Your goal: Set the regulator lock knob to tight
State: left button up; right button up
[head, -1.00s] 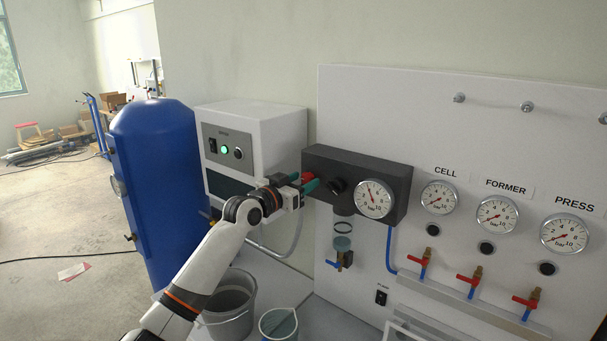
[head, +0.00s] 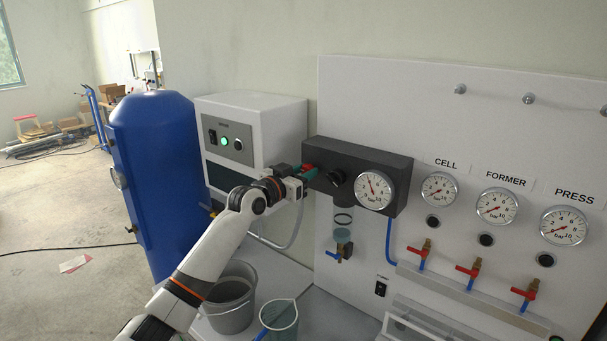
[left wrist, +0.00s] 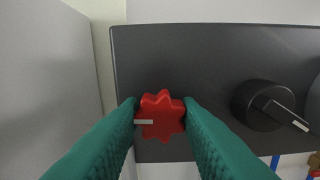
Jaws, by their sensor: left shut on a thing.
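The dark regulator block (head: 400,190) is fixed at the left end of the white panel. My left gripper (head: 307,172) is at the block's left end. In the left wrist view its green fingers (left wrist: 161,106) are shut on a red star-shaped knob (left wrist: 165,122), one on each side. The knob's white pointer bar lies level and points left. In the head view the fingers mostly hide this knob. A round black knob (left wrist: 262,104) with a pale pointer sits right of the red one, clear of the fingers. My right gripper is out of view.
A large gauge (head: 375,189) is on the block's right part. A white box (head: 252,130) with a green light stands close left of the block. A blue tank (head: 160,180), a grey bucket (head: 230,300) and a clear jug (head: 280,322) stand nearby.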

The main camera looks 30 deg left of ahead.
pick_arm(q)
jog(key=shift+f+m+b, duration=0.15)
jog(key=shift+m+b, duration=0.65)
jog(key=shift+m, duration=0.1)
jog(key=shift+m+b, duration=0.55)
jog(key=shift+m, duration=0.25)
jog(key=m, duration=0.2)
jog(key=shift+m, duration=0.4)
jog(key=m, duration=0.2)
jog(key=shift+r+m, duration=0.25)
jog(key=shift+m, duration=0.05)
jog(key=m+p, duration=0.2)
jog(key=m, duration=0.2)
jog(key=shift+m, duration=0.3)
jog(key=shift+f+m+p, duration=0.1)
jog(key=shift+m+p, duration=0.4)
jog(key=shift+m, duration=1.8)
jog(key=o, duration=1)
